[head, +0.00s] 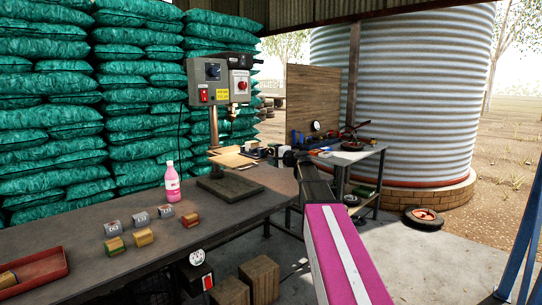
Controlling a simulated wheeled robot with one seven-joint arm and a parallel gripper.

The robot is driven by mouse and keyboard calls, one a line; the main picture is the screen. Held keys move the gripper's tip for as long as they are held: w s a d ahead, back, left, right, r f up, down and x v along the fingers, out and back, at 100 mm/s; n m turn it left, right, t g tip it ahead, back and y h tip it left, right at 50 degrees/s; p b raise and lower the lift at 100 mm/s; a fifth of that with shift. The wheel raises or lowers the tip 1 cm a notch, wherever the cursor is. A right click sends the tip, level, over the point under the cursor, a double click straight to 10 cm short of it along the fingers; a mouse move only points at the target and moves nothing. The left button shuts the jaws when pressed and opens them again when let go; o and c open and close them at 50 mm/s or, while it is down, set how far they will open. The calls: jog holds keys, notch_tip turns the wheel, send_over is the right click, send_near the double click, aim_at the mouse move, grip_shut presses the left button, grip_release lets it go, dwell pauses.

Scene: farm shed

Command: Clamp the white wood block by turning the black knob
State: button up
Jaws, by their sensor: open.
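A drill press (220,85) stands on the dark workbench (130,228). A pale tan wooden board (228,158) lies on its work table, below the drill head. A small whitish block (251,146) seems to sit at the board's far right side, partly hidden by my gripper. My gripper (267,153) is open beside it, reaching in from the right at the board's edge. The black clamp knob is too small or hidden to make out; a dark shape lies close to the gripper's fingers. I cannot tell whether the fingers touch anything.
A pink bottle (172,183), several small labelled blocks (140,219) and a red tray (34,269) stand on the bench's left part. A second table (345,156) with tools is behind my arm. Wooden boxes (260,279) stand under the bench.

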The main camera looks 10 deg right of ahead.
jog(key=n, duration=0.8)
jog(key=shift+n, duration=0.3)
jog(key=n, duration=0.7)
jog(key=shift+n, duration=0.3)
jog(key=n, duration=0.6)
jog(key=shift+n, duration=0.4)
jog(key=n, duration=0.6)
jog(key=shift+n, duration=0.3)
jog(key=c, duration=1)
